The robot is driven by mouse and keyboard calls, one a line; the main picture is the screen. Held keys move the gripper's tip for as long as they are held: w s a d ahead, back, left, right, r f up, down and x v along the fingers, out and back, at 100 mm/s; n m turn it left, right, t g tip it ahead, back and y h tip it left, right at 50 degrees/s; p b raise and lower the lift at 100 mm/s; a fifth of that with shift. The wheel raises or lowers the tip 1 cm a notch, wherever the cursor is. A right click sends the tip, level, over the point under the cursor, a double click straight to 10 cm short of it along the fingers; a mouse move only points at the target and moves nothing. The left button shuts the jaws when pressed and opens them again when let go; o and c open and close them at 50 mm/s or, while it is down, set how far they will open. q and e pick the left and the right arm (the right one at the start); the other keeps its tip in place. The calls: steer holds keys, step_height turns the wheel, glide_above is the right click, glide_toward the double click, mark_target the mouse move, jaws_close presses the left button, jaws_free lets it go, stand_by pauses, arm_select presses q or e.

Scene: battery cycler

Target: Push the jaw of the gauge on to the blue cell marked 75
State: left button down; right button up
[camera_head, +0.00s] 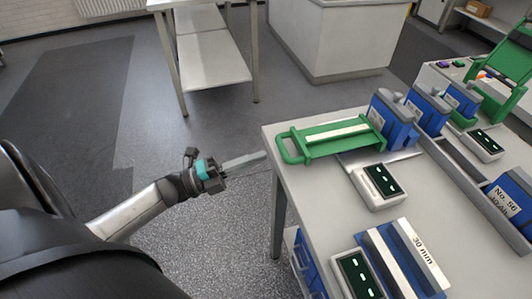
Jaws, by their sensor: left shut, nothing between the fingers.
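My left gripper (262,157) is shut and empty. It is in the air over the floor, just left of the table's far left corner, apart from everything. A green gauge jaw with a loop handle (290,150) and a pale strip lies at the table's far left. Its right end is close to a blue cell (391,122) with a grey top; I cannot tell whether they touch. The number on that cell is not readable, so I cannot tell which cell is marked 75. My right gripper is not in view.
The table (310,200) also holds a readout box (378,186) with dashes, a second readout (356,276), a block marked 30 mm (421,252), and a cell marked No. 56 (508,199). More blue cells (427,108) stand behind. Floor left of the table is clear.

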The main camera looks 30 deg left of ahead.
mark_target(281, 152)
arm_select(q)
steer(key=shift+x, duration=1.35)
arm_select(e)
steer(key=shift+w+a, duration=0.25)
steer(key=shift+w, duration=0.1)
arm_select(q)
steer(key=shift+w, duration=0.1)
steer(key=x, duration=0.3)
steer(key=shift+d+f, duration=0.15)
steer(key=shift+f, duration=0.15)
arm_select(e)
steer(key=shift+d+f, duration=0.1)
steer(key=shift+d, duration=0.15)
